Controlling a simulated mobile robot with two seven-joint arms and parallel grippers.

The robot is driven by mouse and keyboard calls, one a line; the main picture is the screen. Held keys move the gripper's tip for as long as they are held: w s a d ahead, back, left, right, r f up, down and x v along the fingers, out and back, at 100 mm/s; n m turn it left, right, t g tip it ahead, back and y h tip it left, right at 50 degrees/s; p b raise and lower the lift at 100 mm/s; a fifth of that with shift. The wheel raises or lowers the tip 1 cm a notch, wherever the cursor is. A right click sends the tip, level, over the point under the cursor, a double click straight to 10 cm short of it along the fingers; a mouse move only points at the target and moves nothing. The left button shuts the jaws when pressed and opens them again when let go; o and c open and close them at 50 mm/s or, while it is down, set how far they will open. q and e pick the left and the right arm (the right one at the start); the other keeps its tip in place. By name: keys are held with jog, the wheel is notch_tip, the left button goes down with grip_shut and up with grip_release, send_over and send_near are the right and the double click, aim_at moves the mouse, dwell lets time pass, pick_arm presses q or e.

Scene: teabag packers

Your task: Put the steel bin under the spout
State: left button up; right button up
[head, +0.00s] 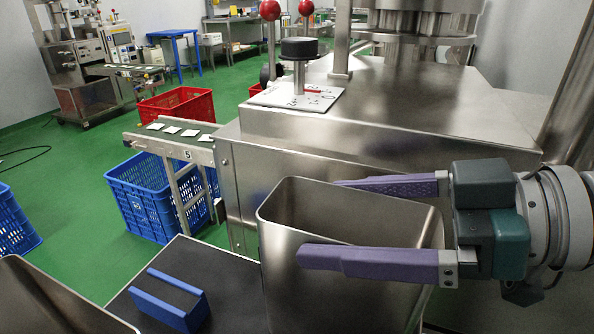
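A tall, open-topped steel bin (335,290) stands upright at the lower middle, and its base is out of the picture. My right gripper (320,220) comes in from the right with its two purple fingers spread wide around the bin. The near finger crosses in front of the near wall, just below the rim. The far finger shows beyond the far rim, seemingly a little apart from it. Contact with the walls is hard to judge. No spout can be made out in this view. My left gripper is not in view.
A steel machine (350,155) stands right behind the bin. A small conveyor (172,147) carries white packets at its left, beside a blue crate (140,200) and red crate (178,106). A blue bracket (165,310) lies on a dark top (225,275). Another steel container (45,305) is lower left.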

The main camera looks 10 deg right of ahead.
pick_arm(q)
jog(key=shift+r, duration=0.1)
pick_arm(e)
jog(key=shift+r, duration=0.1)
jog(key=shift+s+d+r, duration=0.1)
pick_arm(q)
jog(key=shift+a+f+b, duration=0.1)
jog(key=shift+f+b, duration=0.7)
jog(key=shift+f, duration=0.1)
pick_arm(e)
jog(key=v, duration=1.1)
jog(key=shift+s+d, duration=0.2)
jog(key=shift+d, duration=0.05)
jog(key=shift+r, duration=0.15)
